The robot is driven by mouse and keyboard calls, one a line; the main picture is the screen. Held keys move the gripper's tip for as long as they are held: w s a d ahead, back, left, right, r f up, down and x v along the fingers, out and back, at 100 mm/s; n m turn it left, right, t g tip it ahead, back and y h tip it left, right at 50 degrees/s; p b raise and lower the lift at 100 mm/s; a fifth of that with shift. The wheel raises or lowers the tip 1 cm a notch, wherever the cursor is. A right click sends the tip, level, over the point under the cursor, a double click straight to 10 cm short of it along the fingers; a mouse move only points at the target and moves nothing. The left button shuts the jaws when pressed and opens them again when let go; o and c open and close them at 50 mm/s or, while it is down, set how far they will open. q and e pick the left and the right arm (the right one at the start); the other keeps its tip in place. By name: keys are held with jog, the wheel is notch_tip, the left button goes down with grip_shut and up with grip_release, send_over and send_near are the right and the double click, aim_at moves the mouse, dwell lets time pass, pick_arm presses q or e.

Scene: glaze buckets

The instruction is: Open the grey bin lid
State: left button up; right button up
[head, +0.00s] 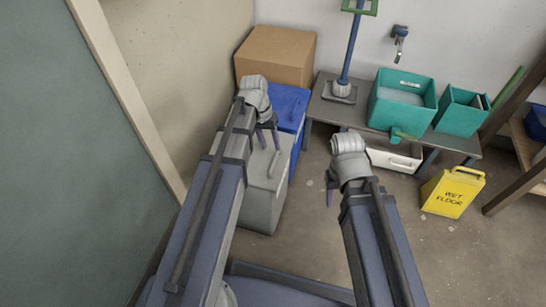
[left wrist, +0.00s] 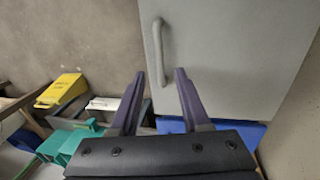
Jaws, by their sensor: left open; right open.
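The grey bin (head: 258,212) stands on the floor at the centre left, its grey lid (head: 257,158) lying shut on top. The lid also fills much of the left wrist view (left wrist: 240,50), with its bar handle (left wrist: 158,45) along one side. My left gripper (head: 269,143) is open and empty over the lid's far part. In the left wrist view its fingertips (left wrist: 160,73) appear on either side of the handle's near end; I cannot tell whether they touch it. My right gripper (head: 329,197) is open and empty, right of the bin, above the floor.
A blue bin (head: 290,103) adjoins the grey bin's far side, with a cardboard box (head: 276,55) behind. A low table (head: 340,112) holds teal buckets (head: 402,98). A wall (head: 190,60) is close on the left.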

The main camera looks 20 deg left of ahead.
aim_at(273, 155)
pick_arm(q)
jog(key=f+b, duration=0.2)
jog(key=f, duration=0.1)
jog(key=d+f+b, duration=0.1)
jog(key=f+b, duration=0.2)
jog(key=shift+d, duration=0.1)
jog(key=shift+c, duration=0.4)
grip_shut()
dwell(0.9)
